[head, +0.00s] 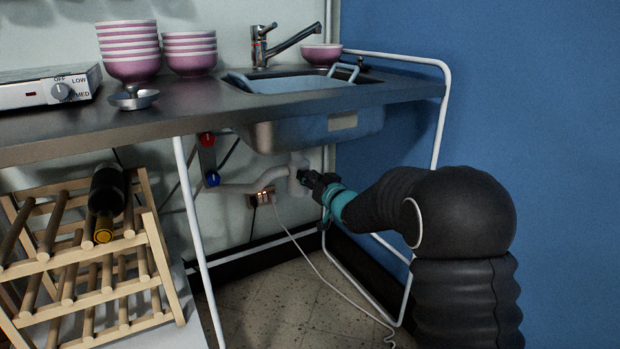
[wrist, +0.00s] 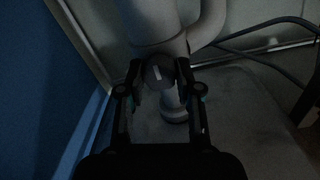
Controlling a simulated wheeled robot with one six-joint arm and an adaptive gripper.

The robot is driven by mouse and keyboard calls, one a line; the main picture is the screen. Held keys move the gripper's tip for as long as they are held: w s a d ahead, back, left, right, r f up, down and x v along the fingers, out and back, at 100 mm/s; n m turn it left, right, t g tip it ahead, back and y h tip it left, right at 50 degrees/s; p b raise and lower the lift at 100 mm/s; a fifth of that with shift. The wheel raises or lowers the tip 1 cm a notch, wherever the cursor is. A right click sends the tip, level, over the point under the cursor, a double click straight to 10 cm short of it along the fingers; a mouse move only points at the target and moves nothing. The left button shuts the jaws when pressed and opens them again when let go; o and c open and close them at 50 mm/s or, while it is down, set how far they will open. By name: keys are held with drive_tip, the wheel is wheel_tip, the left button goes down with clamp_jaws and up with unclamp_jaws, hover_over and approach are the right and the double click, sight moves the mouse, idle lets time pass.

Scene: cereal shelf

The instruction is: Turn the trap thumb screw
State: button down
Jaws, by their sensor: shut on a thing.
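The trap (head: 298,174) is a pale grey pipe body under the sink, with a pipe running left from it. In the wrist view the trap body (wrist: 152,25) fills the top middle. The trap thumb screw (wrist: 158,73) is a dark round knob with a light bar on its face, the bar standing close to upright and slightly tilted. My gripper (wrist: 160,80) has a finger on each side of the knob and is shut on it. In the head view my gripper (head: 309,180) reaches the trap from the right; the screw is hidden there.
The sink basin (head: 310,128) hangs above the trap. A white table leg (head: 200,240) stands left, and a white frame (head: 440,130) stands right. A socket with plugs (head: 262,197) and a cable are behind. A wooden bottle rack (head: 85,260) stands at left. The floor beneath is open.

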drive_tip(key=shift+n+b, duration=0.3)
drive_tip(key=shift+a+f+n+b, duration=0.15)
drive_tip(key=shift+n+b, duration=0.55)
drive_tip(key=shift+n, duration=8.1)
drive_tip(key=shift+d+f+n+b, duration=0.15)
drive_tip(key=shift+n+b, duration=0.55)
drive_tip(key=shift+n, duration=8.1)
drive_tip(key=shift+a, duration=0.1)
